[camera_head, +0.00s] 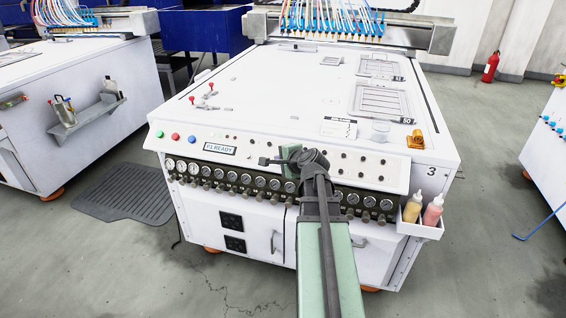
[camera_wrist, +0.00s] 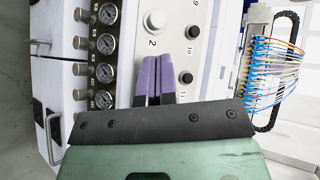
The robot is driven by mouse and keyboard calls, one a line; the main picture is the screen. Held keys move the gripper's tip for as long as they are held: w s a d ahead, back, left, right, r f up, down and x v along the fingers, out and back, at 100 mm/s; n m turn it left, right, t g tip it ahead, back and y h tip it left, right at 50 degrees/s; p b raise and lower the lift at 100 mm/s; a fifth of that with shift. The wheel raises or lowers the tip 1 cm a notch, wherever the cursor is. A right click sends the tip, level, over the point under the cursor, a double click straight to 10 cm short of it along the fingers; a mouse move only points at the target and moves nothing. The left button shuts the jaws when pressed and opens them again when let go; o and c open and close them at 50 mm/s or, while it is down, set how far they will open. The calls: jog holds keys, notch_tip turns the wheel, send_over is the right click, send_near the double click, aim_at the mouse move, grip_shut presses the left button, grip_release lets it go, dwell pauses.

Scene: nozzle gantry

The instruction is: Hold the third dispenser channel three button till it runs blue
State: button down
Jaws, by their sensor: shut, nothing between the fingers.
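The third dispenser (camera_head: 330,90) is the white machine marked 3, with a sloping front panel of small dark buttons above a row of gauges. Its display (camera_head: 221,148) reads READY. In the wrist view my gripper's purple fingers (camera_wrist: 163,60) are shut together, empty, and close over the panel. They are beside the label 2 (camera_wrist: 152,43) and hide the spot below it, where no button shows. I cannot tell whether they touch the panel. Dark buttons (camera_wrist: 186,79) near labels 10 and 11 lie to their right. In the head view my arm covers part of the panel, and the fingertips cannot be made out.
Gauges (camera_wrist: 105,43) line the panel's left side in the wrist view. Green, red and blue buttons (camera_head: 192,139) sit at the panel's left end. A holder with two bottles (camera_head: 432,212) hangs at the right corner. Another white machine (camera_head: 70,100) stands at left. Grey floor is open in front.

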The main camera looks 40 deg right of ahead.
jog(key=shift+w+d+f+b, duration=0.15)
jog(key=shift+d+f+b, duration=0.1)
jog(key=shift+f+b, duration=0.2)
dwell(0.6)
jog(key=shift+r, duration=0.1)
dwell(4.7)
jog(key=shift+s+a+r+p, duration=0.25)
jog(key=shift+a+r+p, duration=0.2)
jog(key=shift+r+p, duration=0.3)
jog(key=r+p, duration=0.1)
jog(key=s+a+r+p, duration=0.1)
jog(key=a+r+p, duration=0.1)
jog(key=r+p, duration=0.1)
jog(key=shift+s+a, duration=0.2)
jog(key=shift+s, duration=0.1)
